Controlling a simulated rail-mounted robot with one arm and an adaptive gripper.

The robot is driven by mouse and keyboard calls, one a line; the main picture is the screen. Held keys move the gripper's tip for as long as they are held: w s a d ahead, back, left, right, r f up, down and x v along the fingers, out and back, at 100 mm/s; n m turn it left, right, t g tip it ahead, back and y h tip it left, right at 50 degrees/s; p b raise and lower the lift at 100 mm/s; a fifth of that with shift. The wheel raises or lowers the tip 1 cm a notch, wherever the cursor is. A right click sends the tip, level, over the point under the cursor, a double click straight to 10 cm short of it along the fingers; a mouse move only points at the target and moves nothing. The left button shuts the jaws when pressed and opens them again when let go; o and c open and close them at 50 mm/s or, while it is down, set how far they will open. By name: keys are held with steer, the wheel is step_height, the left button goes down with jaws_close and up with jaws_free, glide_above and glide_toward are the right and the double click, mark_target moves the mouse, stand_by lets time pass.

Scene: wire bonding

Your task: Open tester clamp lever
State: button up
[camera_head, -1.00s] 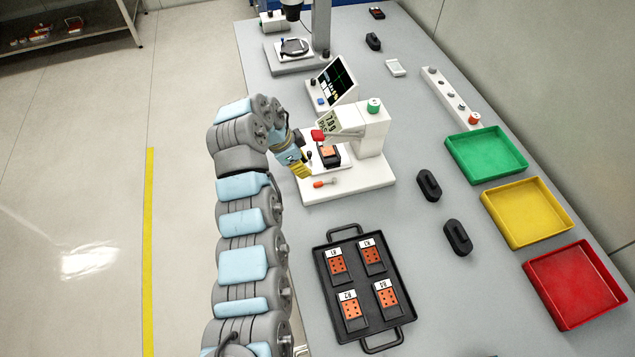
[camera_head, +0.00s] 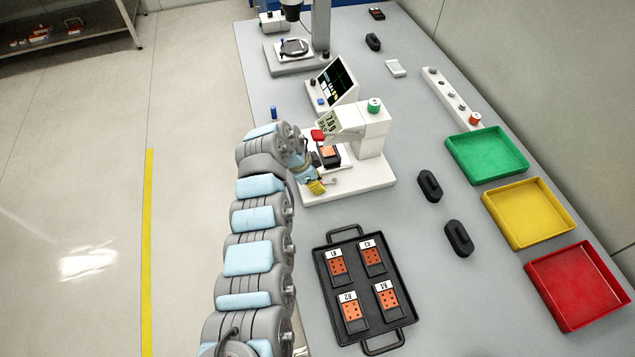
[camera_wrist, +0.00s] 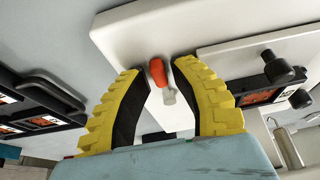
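The tester (camera_head: 372,138) is a white stand with a small display, a green knob on top and a red part at the front of its head. Its clamp lever (camera_wrist: 157,72) has an orange-red handle and a pale grey end, and lies over the white base (camera_wrist: 125,38). My gripper (camera_wrist: 163,70) is open, with one yellow finger on each side of the lever handle. Whether a finger touches it I cannot tell. In the head view my gripper (camera_head: 317,187) is at the base's front left and hides the orange handle. A black module with an orange face (camera_head: 329,153) sits on the tester.
A black tray (camera_head: 326,291) with several orange-faced modules stands in front of the tester. Green (camera_head: 487,155), yellow (camera_head: 527,212) and red (camera_head: 577,285) bins line the right side. A screen unit (camera_head: 335,84) stands behind.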

jaws_close()
